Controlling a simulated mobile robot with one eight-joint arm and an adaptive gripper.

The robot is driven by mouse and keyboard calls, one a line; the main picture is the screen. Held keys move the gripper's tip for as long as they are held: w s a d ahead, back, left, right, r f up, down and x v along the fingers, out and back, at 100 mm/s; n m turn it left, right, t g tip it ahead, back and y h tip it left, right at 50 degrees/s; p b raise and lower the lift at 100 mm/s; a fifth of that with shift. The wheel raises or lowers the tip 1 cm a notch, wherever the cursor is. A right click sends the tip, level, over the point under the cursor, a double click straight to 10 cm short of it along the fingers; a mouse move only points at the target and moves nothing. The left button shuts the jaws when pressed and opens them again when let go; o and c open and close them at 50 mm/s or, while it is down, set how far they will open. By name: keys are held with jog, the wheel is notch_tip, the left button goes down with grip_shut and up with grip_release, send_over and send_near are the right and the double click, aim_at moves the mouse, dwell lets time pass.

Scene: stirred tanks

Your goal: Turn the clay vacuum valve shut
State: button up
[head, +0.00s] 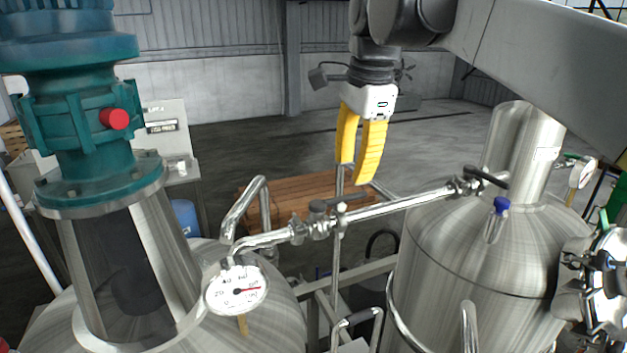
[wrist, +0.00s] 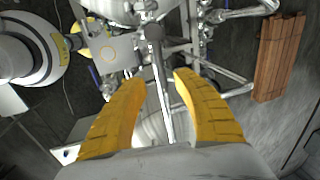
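A steel pipe (head: 395,205) runs between the two tanks and carries two lever valves. The left valve (head: 320,222) has a dark grey-brown lever lying roughly along the pipe. The right valve (head: 468,184) has a black lever angled across the pipe. No clay-coloured handle stands out, so I cannot tell which is the vacuum valve. My gripper (head: 355,172) points down with its yellow fingers apart and empty. In the head view it appears above the pipe, just right of the left valve; the depth gap is unclear. The wrist view shows the open fingers (wrist: 158,80) with steel pipework beyond.
A pressure gauge (head: 237,290) sits on the left tank beside a teal motor (head: 75,110) with a red knob (head: 115,119). The right tank (head: 480,250) has a blue-capped fitting (head: 500,206). Wooden boards (head: 300,198) lie behind. Floor farther back is clear.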

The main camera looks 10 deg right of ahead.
aim_at(348, 196)
jog(key=f, duration=0.2)
jog(key=w+f, duration=0.1)
jog(key=f, duration=0.1)
jog(key=f+p, duration=0.1)
jog(key=f, duration=0.1)
jog(key=shift+w+a+f, duration=0.15)
jog(key=shift+w+f, duration=0.1)
jog(key=shift+f, duration=0.05)
jog(key=shift+c, duration=0.4)
jog(key=shift+s, duration=0.1)
grip_shut()
